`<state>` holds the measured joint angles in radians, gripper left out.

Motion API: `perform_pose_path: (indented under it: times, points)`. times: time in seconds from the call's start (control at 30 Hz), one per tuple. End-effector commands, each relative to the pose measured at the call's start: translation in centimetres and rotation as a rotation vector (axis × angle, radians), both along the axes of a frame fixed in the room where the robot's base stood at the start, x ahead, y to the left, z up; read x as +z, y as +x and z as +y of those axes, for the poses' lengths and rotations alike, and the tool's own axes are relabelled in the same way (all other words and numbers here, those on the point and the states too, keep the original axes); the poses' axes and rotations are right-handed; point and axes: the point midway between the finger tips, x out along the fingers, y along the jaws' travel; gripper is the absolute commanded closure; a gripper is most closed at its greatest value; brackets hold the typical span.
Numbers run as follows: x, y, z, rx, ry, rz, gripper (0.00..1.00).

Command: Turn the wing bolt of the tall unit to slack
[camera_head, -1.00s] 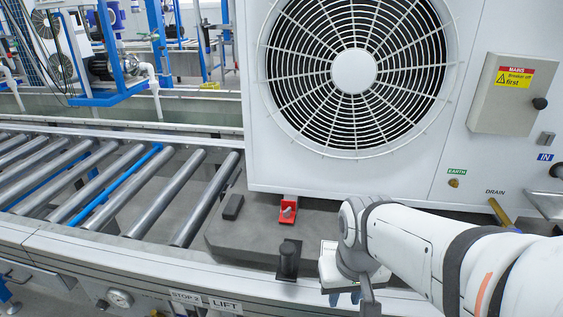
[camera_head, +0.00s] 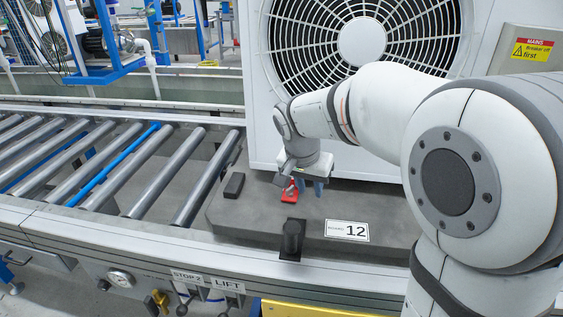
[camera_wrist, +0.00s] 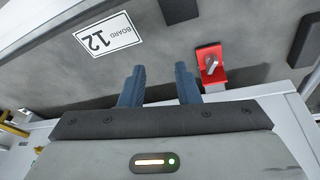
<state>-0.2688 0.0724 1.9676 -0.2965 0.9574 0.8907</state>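The tall unit (camera_head: 268,150) is a white cabinet with a large round fan grille, standing on a grey board. At its lower front edge is a red bracket (camera_head: 292,192). In the wrist view, the red bracket (camera_wrist: 212,78) carries a small silver wing bolt (camera_wrist: 211,66), to the right of my fingers. My gripper (camera_head: 309,190) is just right of the bracket in the head view, over the board. In the wrist view my gripper (camera_wrist: 159,70) is open, its two blue fingers apart with nothing between them. In the head view the bolt is partly hidden by my gripper.
The grey board (camera_head: 240,215) bears a label "BOARD 12" (camera_head: 347,231), a black block (camera_head: 234,185) and a black post (camera_head: 292,240) at its front edge. Rollers (camera_head: 165,170) lie to the left. A mains box (camera_head: 522,45) is on the unit's right.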

Motion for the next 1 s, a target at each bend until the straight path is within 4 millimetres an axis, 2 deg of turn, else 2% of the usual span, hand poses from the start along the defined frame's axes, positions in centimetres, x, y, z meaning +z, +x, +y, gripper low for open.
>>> perform_pose_path:
  times: [0.03, 0.1, 0.2, 0.3, 0.43, 0.73, 1.0]
  points:
    - [-0.4, 2.0, 1.8, -0.036, -0.006, -0.026, 0.71]
    - [-0.5, 4.0, 3.6, -0.092, -0.007, -0.063, 0.71]
    - [-0.6, 5.9, 5.5, -0.149, -0.005, -0.104, 0.71]
    - [-0.8, 6.8, 6.3, -0.180, -0.004, -0.125, 0.71]
    - [-2.2, 7.3, 6.1, -0.191, -0.002, -0.129, 0.71]
    - [-6.6, 8.7, 5.0, -0.190, -0.003, -0.128, 0.71]
    - [-7.8, 9.1, 4.6, -0.188, -0.002, -0.129, 0.71]
